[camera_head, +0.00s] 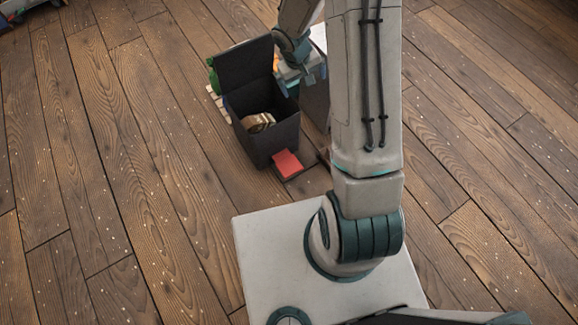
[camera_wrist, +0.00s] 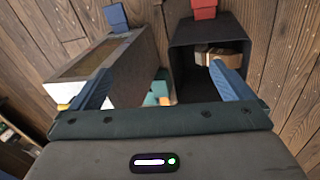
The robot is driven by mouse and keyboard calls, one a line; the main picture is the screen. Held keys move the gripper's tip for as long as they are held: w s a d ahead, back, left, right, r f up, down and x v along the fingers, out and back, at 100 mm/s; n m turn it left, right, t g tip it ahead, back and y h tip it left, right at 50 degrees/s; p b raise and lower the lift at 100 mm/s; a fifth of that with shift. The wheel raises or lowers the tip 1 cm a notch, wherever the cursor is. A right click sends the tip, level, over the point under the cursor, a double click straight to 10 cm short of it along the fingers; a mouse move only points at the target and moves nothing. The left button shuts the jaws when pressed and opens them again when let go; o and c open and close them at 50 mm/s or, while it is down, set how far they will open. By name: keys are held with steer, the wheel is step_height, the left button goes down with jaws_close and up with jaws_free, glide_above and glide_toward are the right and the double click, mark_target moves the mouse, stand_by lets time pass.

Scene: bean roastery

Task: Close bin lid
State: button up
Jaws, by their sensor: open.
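A dark bin (camera_head: 272,136) stands on the floor with its lid (camera_head: 245,62) raised upright at the back. A brown object (camera_head: 259,122) lies inside, and a red pedal-like tab (camera_head: 287,163) is at its front foot. In the wrist view the bin (camera_wrist: 184,72) is at the right, with the red tab (camera_wrist: 204,9) at the top. My gripper (camera_head: 299,74) is just right of the raised lid, partly hidden by my arm. In the wrist view my gripper (camera_wrist: 160,72) is open and empty, its right finger in front of the bin. Whether it touches the lid cannot be told.
A second grey bin (camera_wrist: 133,72) stands close beside it, with a blue tab (camera_wrist: 116,17); my arm mostly hides it in the head view. A green object (camera_head: 213,75) shows behind the lid. The wooden floor (camera_head: 120,150) to the left is clear.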

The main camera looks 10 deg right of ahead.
step_height(320, 180, down, 18)
steer(key=w+a+b, duration=0.1)
steer(key=b, duration=0.3)
steer(key=n+g+y+b, duration=0.1)
steer(key=y+b, duration=0.1)
steer(key=b, duration=0.3)
glide_above(290, 167)
step_height(290, 167, down, 19)
steer(key=f+b, duration=0.1)
steer(key=f, duration=0.3)
steer(key=f+b, duration=0.2)
steer(key=f, duration=0.3)
steer(key=f+b, duration=0.1)
steer(key=f, duration=0.3)
steer(key=shift+w+f, duration=0.25)
steer(key=shift+c, duration=0.3)
steer(key=c, duration=1)
steer(key=shift+s+f+b, duration=0.1)
steer(key=shift+f+b, duration=0.45)
steer(key=shift+b, duration=0.2)
steer(key=shift+c, duration=0.2)
